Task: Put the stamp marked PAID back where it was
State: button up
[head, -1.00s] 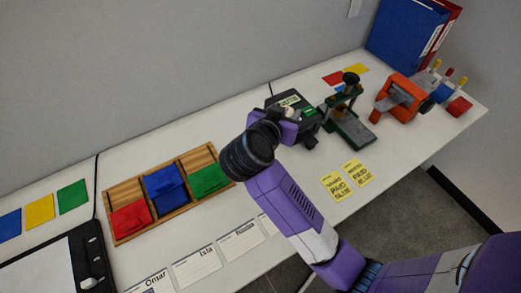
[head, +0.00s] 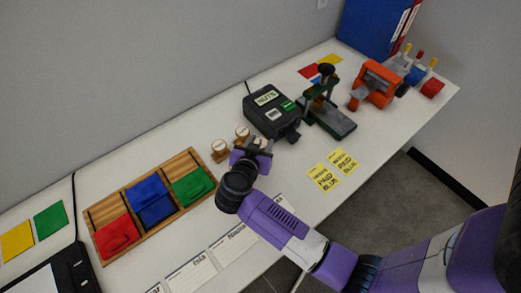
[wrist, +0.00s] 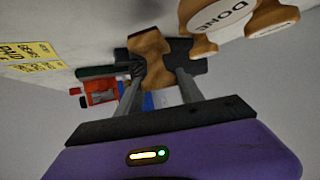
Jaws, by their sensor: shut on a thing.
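My gripper (head: 251,156) is shut on a wooden stamp, left of the black box on the table. In the wrist view the brown body of the held stamp (wrist: 150,58) sits between the two fingers (wrist: 156,66); its mark is hidden there. A round-topped wooden stamp marked DONE (wrist: 232,14) is beside it, with part of another stamp at the upper right. In the head view, pale-topped stamps (head: 220,148) (head: 242,132) stand close to the gripper, their marks too small to read. A third pale top (head: 260,143) shows right at the fingers.
A wooden tray (head: 87,218) with red, blue and green pads lies left. The black box (head: 270,114), green press (head: 327,112) and orange device (head: 376,84) stand right. Yellow notes reading PAID BLUE (head: 324,177) and name cards (head: 190,275) lie near the front edge.

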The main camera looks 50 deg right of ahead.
jog(key=shift+f, duration=1.9)
jog(key=o, duration=1.4)
jog(key=shift+f, duration=0.1)
